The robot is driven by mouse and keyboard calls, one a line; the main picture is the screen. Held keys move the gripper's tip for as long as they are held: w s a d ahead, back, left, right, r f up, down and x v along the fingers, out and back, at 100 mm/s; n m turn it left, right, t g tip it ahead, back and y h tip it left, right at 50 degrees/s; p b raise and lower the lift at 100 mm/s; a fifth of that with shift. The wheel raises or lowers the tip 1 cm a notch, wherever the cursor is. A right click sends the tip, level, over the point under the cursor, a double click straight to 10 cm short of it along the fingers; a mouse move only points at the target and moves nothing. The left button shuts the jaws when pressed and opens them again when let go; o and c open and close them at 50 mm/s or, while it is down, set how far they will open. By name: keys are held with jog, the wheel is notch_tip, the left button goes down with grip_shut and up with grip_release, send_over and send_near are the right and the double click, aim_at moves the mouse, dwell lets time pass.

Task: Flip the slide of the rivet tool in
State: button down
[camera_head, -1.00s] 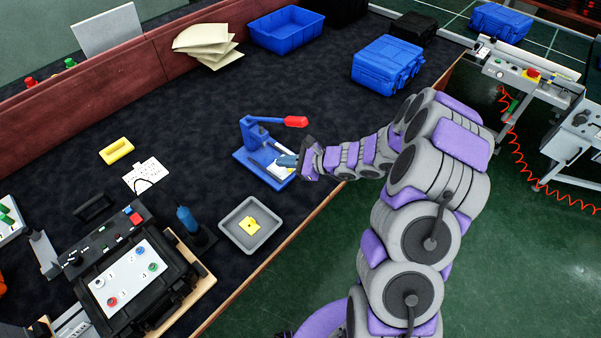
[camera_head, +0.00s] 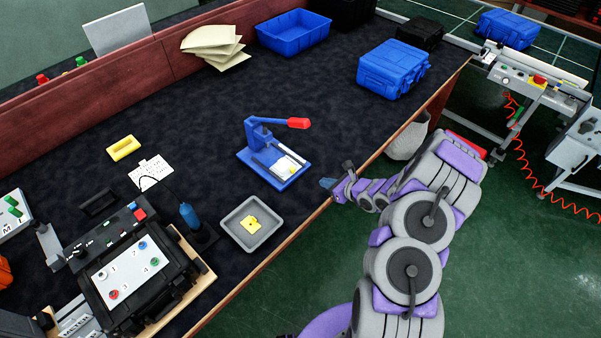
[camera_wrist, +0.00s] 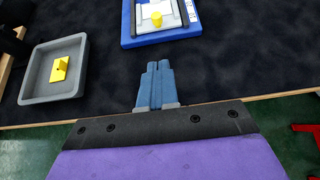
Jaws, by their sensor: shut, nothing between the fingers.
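The blue rivet tool (camera_head: 270,155) stands on the dark table, with a red-tipped lever (camera_head: 298,123) pointing right. Its slide (camera_head: 287,166) is a pale plate on the blue base, with a small yellow piece (camera_wrist: 156,18) on it. In the wrist view the tool's base (camera_wrist: 160,40) shows at the top, cut off by the frame edge. My gripper (camera_head: 327,183) is at the table's front edge, right of the tool and apart from it. In the wrist view its blue fingers (camera_wrist: 156,84) are together and empty, pointing toward the tool.
A grey tray (camera_head: 231,228) with a yellow part (camera_head: 251,223) lies left of my gripper. A blue screwdriver (camera_head: 189,216) stands beside a black control case (camera_head: 130,270). The table behind the tool is clear.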

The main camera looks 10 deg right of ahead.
aim_at(294, 170)
jog(key=b+x, duration=0.1)
jog(key=x, duration=0.9)
jog(key=shift+a+f+b, duration=0.15)
jog(key=shift+f+b, duration=0.05)
jog(key=shift+b, duration=0.2)
jog(key=shift+w+a+r, duration=0.15)
jog(key=shift+w+a, duration=0.5)
jog(key=shift+w, duration=0.3)
jog(key=shift+w+a+b, duration=0.3)
jog(key=shift+w+a, duration=0.15)
jog(key=shift+w, duration=0.2)
jog(key=shift+w+a+r, duration=0.1)
jog(key=shift+w+a, duration=0.2)
jog(key=shift+w, duration=0.05)
jog(key=w+a, duration=0.1)
jog(key=w, duration=0.1)
jog(key=w+a, duration=0.4)
jog(key=w, duration=0.1)
jog(key=shift+r, duration=0.1)
jog(key=shift+d, duration=0.1)
